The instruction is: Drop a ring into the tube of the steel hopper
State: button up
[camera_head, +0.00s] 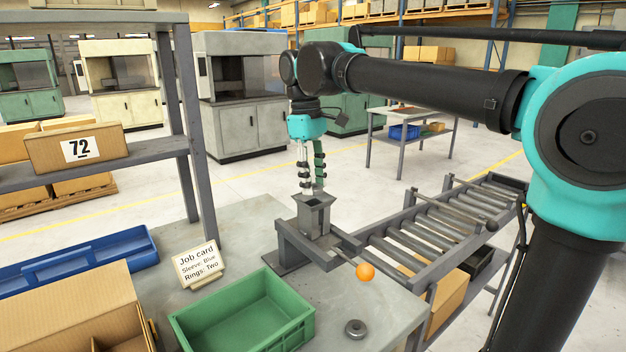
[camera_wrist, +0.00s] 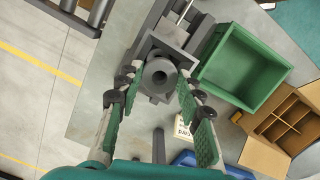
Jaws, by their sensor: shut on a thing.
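My gripper (camera_head: 311,190) points down, directly over the square-topped steel hopper (camera_head: 315,215) on the bench. In the wrist view its fingers (camera_wrist: 159,84) are closed around a dark grey ring (camera_wrist: 149,67), with the ring's hole facing the camera. The hopper (camera_wrist: 146,48) lies beneath the ring, and its tube mouth is mostly hidden by it. I cannot tell the exact gap between ring and hopper. A second grey ring (camera_head: 355,335) lies flat on the bench near the front edge.
A green bin (camera_head: 290,332) and a job card (camera_head: 199,264) reading "Sleeve: Blue, Rings: Two" are left of the hopper. An orange knob (camera_head: 365,272) on a lever sticks out in front. A roller conveyor (camera_head: 425,233) is at right. A blue tray (camera_head: 130,264) is at left.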

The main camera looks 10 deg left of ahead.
jog(key=o, duration=1.3)
jog(key=r, duration=0.4)
jog(key=a+r, duration=0.1)
jog(key=r, duration=0.7)
jog(key=shift+w+a, duration=0.15)
jog(key=shift+w, duration=0.15)
